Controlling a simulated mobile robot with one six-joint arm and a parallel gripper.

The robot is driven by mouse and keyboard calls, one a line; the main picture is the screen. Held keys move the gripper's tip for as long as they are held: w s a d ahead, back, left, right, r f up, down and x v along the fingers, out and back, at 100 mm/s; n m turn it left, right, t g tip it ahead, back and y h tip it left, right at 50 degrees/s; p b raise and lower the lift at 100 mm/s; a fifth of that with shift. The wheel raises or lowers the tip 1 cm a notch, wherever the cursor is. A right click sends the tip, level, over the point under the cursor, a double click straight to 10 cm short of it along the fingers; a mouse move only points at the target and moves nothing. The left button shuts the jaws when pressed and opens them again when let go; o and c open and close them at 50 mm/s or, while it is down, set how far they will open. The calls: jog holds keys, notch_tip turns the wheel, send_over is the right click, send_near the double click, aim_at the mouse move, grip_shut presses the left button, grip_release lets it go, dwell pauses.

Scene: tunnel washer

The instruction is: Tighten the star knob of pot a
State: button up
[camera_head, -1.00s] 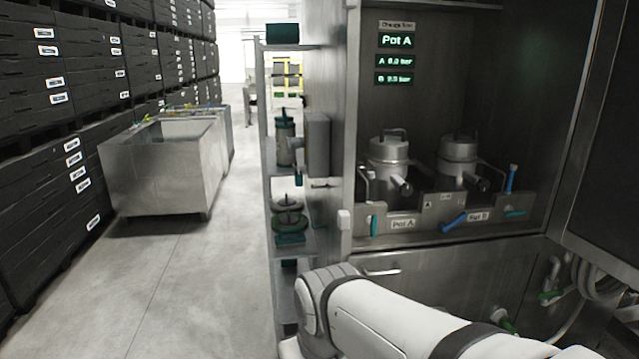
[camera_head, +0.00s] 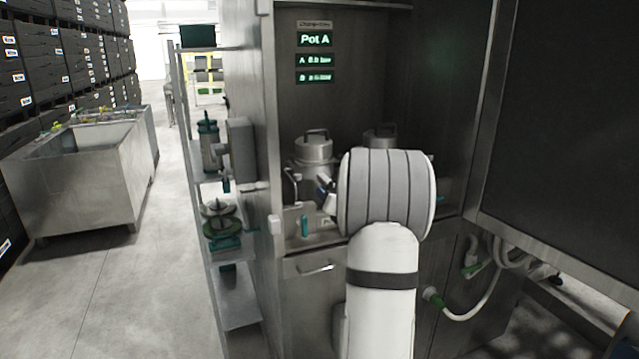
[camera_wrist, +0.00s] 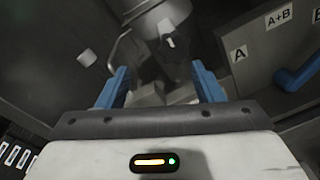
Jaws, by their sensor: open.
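Pot a (camera_head: 313,150) is a metal pot with a domed lid and top handle, at the left inside the open cabinet. In the wrist view its grey body (camera_wrist: 160,18) is at top centre. A dark knob with a pale mark (camera_wrist: 173,44), seemingly the star knob, faces my camera. My gripper (camera_wrist: 160,68) is open, its two blue fingers apart. The knob shows beyond the fingertips, between them in the picture and apart from them. In the head view my wrist hides most of the gripper and the knob.
A second pot (camera_head: 380,134) stands to the right, partly behind my arm. A panel marked A and A+B (camera_wrist: 255,60) with a blue lever (camera_wrist: 300,76) is right of the fingers. A bent metal rod (camera_wrist: 118,52) is at left.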

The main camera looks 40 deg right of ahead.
aim_at(334, 189)
jog(key=d+n, duration=0.2)
jog(key=shift+s+d+f+n+t, duration=0.1)
jog(key=shift+d+n+t, duration=0.2)
jog(key=shift+t, duration=0.1)
jog(key=shift+w+d, duration=0.15)
jog(key=shift+w, duration=0.1)
jog(key=p+x, duration=0.3)
jog(key=x, duration=0.4)
jog(key=shift+w, duration=0.15)
jog(key=shift+c, duration=0.5)
